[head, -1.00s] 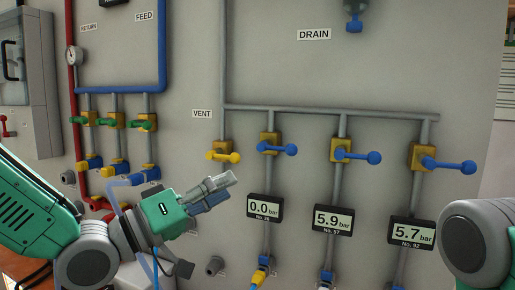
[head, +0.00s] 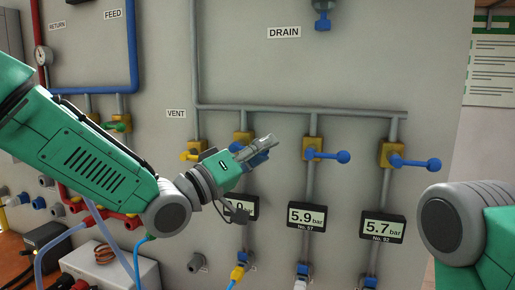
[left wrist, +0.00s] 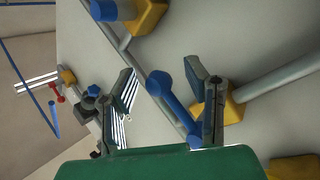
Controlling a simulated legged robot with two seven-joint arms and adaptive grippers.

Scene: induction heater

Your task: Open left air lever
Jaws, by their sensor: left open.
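The left air lever is a blue ball-ended lever (head: 259,158) on a yellow valve block (head: 243,138), on the leftmost of three pipes with displays. My left gripper (head: 267,147) is over it and partly hides it. In the left wrist view the blue lever (left wrist: 172,100) lies between the two spread fingers of the open gripper (left wrist: 160,69). Its lower end is close to the right finger; I cannot tell whether they touch. My right gripper is out of view.
Blue levers on the middle pipe (head: 330,156) and right pipe (head: 415,162) point right. A yellow vent lever (head: 190,155) is just left of my gripper. My left wrist partly covers the leftmost display (head: 250,207); displays reading 5.9 (head: 307,216) and 5.7 (head: 383,227) are clear.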

